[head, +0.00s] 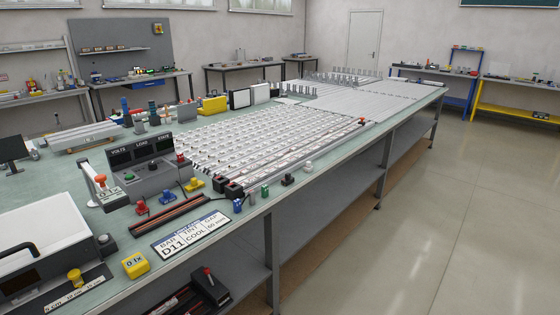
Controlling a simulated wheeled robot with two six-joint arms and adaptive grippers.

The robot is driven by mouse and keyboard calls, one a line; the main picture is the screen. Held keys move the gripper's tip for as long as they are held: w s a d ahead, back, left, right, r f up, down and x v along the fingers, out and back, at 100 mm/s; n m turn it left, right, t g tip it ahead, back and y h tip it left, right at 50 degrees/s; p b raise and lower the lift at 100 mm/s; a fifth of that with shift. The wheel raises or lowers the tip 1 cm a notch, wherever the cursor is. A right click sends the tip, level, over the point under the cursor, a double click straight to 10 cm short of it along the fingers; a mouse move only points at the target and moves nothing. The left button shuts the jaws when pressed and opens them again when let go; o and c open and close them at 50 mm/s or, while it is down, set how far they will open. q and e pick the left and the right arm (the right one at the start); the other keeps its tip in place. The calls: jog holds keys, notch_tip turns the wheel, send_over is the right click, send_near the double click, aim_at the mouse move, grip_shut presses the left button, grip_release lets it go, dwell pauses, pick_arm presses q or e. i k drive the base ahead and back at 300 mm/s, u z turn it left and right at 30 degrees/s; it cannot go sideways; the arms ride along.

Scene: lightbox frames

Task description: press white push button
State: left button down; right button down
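A small button with a pale, whitish top (308,167) stands on the near edge of the long bench, to the right of a similar black one (288,180). It looks like the white push button, but it is too small to tell its details. Its top shows from above, and nothing covers it. Neither of my grippers is in view.
The long bench (205,242) carries a grey control box (155,178), a label card (190,233), a yellow block (135,264) and rows of pale bars (270,135). Small coloured buttons stand near the control box. The floor (440,215) on the right is clear.

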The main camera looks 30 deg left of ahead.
aim_at(103, 239)
jog(key=u, duration=0.05)
jog(key=i, duration=1.2)
jog(key=u, duration=1)
jog(key=i, duration=0.8)
jog(key=u, duration=0.85)
